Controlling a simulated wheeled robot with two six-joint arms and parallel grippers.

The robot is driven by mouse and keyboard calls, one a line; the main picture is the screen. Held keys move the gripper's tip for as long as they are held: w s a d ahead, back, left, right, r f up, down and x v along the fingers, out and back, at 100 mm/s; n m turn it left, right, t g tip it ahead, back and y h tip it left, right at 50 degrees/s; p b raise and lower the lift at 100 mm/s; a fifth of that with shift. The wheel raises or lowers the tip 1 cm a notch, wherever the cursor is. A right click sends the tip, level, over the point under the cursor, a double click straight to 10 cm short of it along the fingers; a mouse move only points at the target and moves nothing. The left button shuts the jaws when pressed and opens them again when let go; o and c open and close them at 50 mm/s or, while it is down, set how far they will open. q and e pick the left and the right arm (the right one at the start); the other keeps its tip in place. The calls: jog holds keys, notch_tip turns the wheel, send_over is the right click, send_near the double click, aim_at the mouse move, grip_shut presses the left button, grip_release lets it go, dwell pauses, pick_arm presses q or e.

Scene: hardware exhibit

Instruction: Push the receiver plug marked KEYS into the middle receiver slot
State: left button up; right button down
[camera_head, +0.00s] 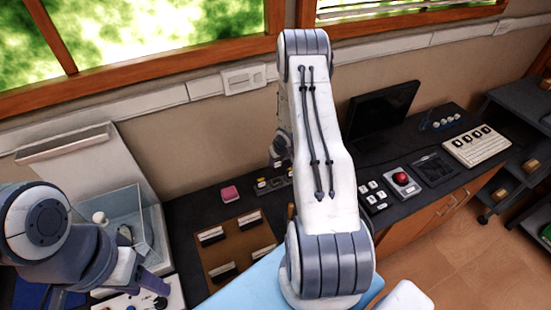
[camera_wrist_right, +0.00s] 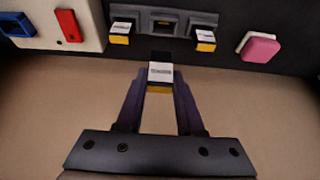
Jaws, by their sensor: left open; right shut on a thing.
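The held plug (camera_wrist_right: 160,73), with a white label and a yellow band, sits between the fingertips of my right gripper (camera_wrist_right: 158,88), which is shut on it. Its label is too blurred to read. The dark receiver rack (camera_wrist_right: 182,24) is just ahead of it, with the middle slot roughly in line with the plug. A white-and-yellow plug sits on each side, a left one (camera_wrist_right: 120,33) and a right one (camera_wrist_right: 205,39). I cannot tell whether the held plug touches the slot. The rack also shows in the head view (camera_head: 275,184), partly hidden by my right arm. My left gripper (camera_head: 148,284) is open at lower left.
A pink block (camera_wrist_right: 260,47) stands right of the rack in the wrist view. A pale panel (camera_wrist_right: 88,20) with blue and red parts is to its left. A brown board (camera_head: 236,243) with labelled pieces and a clear box (camera_head: 128,216) stand nearby in the head view.

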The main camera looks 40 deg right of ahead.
aim_at(277, 170)
jog(key=shift+f+b, duration=2.3)
jog(key=shift+f, duration=0.05)
jog(key=shift+f+b, duration=0.5)
jog(key=shift+f, duration=0.2)
jog(key=shift+s+a, duration=0.1)
jog(key=shift+s, duration=0.05)
jog(key=shift+p, duration=0.3)
jog(key=shift+f+b, duration=0.85)
jog(key=shift+f, duration=0.1)
dwell(0.4)
grip_release()
